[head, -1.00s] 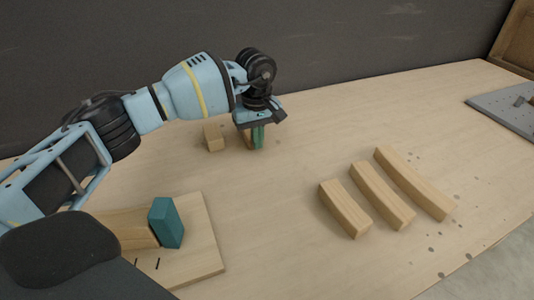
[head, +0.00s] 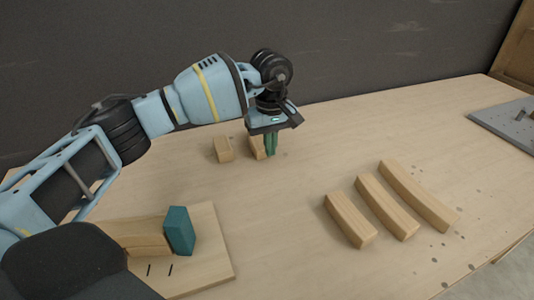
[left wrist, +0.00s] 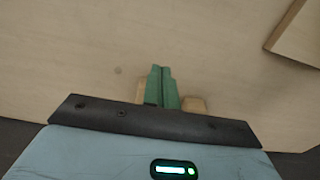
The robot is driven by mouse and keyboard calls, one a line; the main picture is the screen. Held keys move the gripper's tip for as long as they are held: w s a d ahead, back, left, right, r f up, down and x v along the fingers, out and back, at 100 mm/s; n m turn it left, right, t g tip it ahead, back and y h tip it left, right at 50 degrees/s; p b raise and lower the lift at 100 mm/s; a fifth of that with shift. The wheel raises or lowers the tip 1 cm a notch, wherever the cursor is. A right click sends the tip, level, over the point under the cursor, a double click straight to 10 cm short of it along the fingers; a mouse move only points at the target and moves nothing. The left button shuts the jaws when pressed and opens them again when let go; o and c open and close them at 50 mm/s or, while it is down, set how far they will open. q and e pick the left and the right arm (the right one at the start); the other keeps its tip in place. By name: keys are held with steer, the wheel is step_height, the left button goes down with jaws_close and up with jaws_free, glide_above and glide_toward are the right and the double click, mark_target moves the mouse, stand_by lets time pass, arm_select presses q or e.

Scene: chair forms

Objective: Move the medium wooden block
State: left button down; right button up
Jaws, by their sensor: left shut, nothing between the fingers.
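Three curved wooden blocks lie side by side on the right half of the table; the middle-length one (head: 388,208) is between a shorter one (head: 350,221) and a longer one (head: 419,197). My left gripper (head: 271,148) is at the back of the table, well away from these three, with its green fingers together and empty. Its fingers are beside a short block (head: 257,148), partly covering it in the head view. In the left wrist view the fingers (left wrist: 162,88) point at the table, with block ends (left wrist: 194,104) on either side. My right gripper is not in view.
Another short block (head: 223,149) stands left of the gripper. A wooden board (head: 207,266) at front left bears a wooden piece and a teal block (head: 180,231). A grey plate (head: 505,122) lies at far right. The table's middle is clear.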

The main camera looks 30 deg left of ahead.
arm_select(q)
steer(key=shift+w+r, duration=0.2)
steer(key=shift+r, duration=2.6)
steer(key=shift+r, duration=0.1)
